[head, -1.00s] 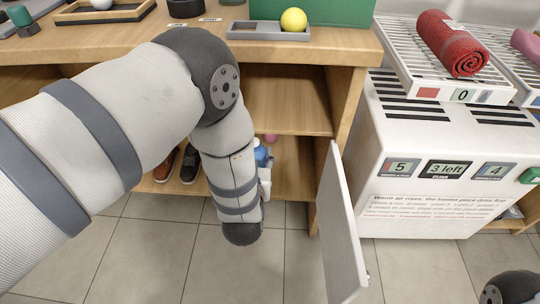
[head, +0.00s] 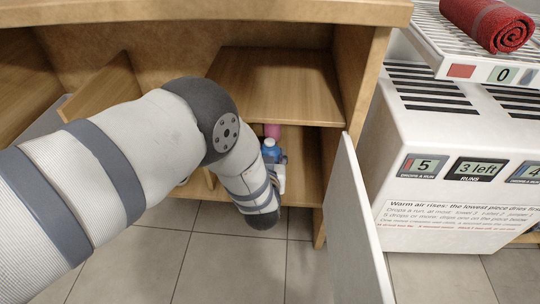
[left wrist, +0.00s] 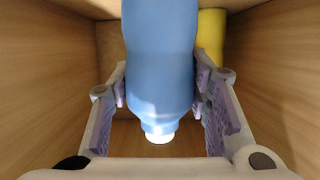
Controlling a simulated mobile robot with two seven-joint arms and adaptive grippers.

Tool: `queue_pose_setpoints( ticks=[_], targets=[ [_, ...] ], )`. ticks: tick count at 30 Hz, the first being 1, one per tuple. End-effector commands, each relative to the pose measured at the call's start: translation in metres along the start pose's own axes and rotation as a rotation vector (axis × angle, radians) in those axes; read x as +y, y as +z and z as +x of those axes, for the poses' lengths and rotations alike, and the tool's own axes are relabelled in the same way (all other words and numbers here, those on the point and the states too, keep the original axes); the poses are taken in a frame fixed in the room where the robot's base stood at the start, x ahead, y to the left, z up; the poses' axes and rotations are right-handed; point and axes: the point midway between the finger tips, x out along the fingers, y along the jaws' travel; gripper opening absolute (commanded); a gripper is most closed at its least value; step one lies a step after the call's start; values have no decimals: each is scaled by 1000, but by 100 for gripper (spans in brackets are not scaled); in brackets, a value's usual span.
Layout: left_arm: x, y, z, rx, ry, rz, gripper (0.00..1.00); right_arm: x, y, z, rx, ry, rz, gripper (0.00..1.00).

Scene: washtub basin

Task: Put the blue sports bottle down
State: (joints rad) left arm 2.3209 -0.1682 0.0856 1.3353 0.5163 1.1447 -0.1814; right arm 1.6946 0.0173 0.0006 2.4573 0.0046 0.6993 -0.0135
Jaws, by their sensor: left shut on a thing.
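The blue sports bottle (head: 270,154) is inside the lower compartment of the wooden cabinet, partly hidden by my left arm. In the left wrist view the blue bottle (left wrist: 160,60) fills the middle, its pale end pointing down in the picture. My left gripper (head: 278,174) is shut on the bottle, with a purple-padded finger on each side in the left wrist view. I cannot tell whether the bottle's base touches the compartment floor. My right gripper is not in view.
A yellow object (left wrist: 211,36) stands beside the bottle in the left wrist view. A pink object (head: 272,131) shows behind it in the head view. Wooden walls (left wrist: 50,70) are close on both sides. An open white door (head: 352,225) stands right of the compartment.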

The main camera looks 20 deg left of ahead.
Motion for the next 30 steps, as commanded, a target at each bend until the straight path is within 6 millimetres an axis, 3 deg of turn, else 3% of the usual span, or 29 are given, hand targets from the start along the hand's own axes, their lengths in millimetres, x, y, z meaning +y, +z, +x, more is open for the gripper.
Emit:
queue_pose_setpoints(
  ticks=[3, 4, 6, 17, 27, 30],
  targets=[
    [0, 2, 1, 3, 0, 0, 0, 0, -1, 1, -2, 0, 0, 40],
    [0, 2, 1, 0, 0, 0, 51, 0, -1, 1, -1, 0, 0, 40],
    [0, 2, 0, 0, 0, 0, 64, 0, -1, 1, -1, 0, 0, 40],
    [0, -2, -5, -1, 0, 0, 64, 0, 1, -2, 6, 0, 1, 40],
    [1, -7, -92, 2, 2, 0, 64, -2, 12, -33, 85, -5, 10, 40],
    [0, -4, -109, 1, 0, 1, 64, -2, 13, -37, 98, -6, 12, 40]
  ],
)
